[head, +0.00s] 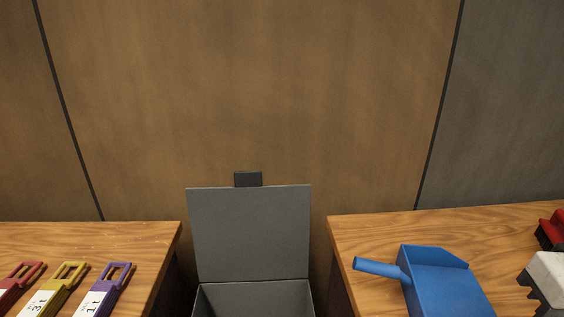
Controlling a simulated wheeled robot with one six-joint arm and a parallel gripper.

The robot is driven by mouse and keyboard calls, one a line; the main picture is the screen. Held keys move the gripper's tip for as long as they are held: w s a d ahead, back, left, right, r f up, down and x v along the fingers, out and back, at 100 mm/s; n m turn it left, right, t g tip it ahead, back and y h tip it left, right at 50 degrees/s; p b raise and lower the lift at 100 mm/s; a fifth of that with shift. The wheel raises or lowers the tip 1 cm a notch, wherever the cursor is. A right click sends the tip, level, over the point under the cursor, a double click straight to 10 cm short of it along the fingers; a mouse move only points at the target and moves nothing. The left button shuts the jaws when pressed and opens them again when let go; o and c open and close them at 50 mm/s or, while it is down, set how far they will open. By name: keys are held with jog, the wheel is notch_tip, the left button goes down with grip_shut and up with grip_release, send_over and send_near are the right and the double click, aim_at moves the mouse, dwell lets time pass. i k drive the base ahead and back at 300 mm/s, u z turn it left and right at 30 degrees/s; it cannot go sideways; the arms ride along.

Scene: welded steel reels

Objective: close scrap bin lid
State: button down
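The scrap bin (254,284) is a grey box standing low between two wooden tables, cut off by the bottom edge of the head view. Its grey lid (249,232) is open and stands nearly upright at the back of the bin. A small dark tab (248,179) sticks up from the middle of the lid's top edge. The visible upper part of the bin's inside looks empty; its lower part is out of view. My gripper is not in view.
The left table (90,236) bears red (20,273), yellow (68,272) and purple (117,273) handled tags. The right table (350,232) bears a blue dustpan-like scoop (440,281), a red-and-black object (552,231) and a white-and-black object (548,276). A brown panelled wall (250,90) stands behind.

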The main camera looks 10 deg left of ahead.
aim_at(249, 230)
jog(key=z, duration=0.05)
jog(key=k, duration=0.5)
jog(key=u, duration=0.85)
jog(key=i, duration=0.5)
